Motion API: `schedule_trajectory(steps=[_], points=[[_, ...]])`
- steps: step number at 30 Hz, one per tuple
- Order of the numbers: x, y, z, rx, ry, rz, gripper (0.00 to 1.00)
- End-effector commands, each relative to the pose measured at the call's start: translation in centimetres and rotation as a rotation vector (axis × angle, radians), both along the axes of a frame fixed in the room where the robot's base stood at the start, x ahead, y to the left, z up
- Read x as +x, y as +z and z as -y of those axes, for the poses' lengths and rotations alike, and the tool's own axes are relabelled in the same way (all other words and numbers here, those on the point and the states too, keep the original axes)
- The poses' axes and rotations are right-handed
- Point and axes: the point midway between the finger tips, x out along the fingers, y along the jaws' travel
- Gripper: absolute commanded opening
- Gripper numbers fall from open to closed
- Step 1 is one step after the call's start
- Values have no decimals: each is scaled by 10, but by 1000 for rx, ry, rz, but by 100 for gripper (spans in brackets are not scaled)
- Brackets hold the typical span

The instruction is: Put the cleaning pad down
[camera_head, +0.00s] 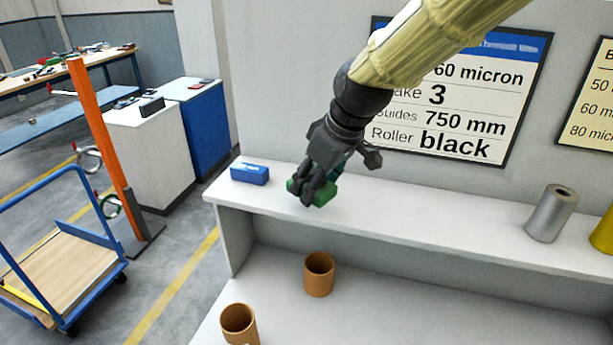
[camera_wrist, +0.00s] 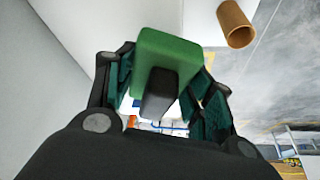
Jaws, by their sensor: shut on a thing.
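The green cleaning pad (camera_head: 320,193) is a small block held between my gripper's fingers. My gripper (camera_head: 316,187) is shut on it, over the white upper shelf (camera_head: 410,222). I cannot tell if the pad touches the shelf or is just above it. In the wrist view the pad (camera_wrist: 168,58) sits between the two fingers, with a dark part in front of its lower middle. A blue block (camera_head: 250,173) lies on the shelf to the left of my gripper.
Two brown tubes, one (camera_head: 319,274) near the ledge and one (camera_head: 240,323) further forward, stand on the lower surface. A silver roll (camera_head: 551,213) and a yellow roll (camera_head: 604,232) stand at the shelf's right. The shelf between is clear. A sign (camera_head: 459,95) hangs behind.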

Motion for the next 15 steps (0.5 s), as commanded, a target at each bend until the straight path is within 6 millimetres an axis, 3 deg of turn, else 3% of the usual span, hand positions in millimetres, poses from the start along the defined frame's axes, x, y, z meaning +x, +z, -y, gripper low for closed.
schedule_trajectory(steps=[9,15], points=[[50,-2,-10,-1,0,-1,31],[67,-5,-14,-1,1,0,31]])
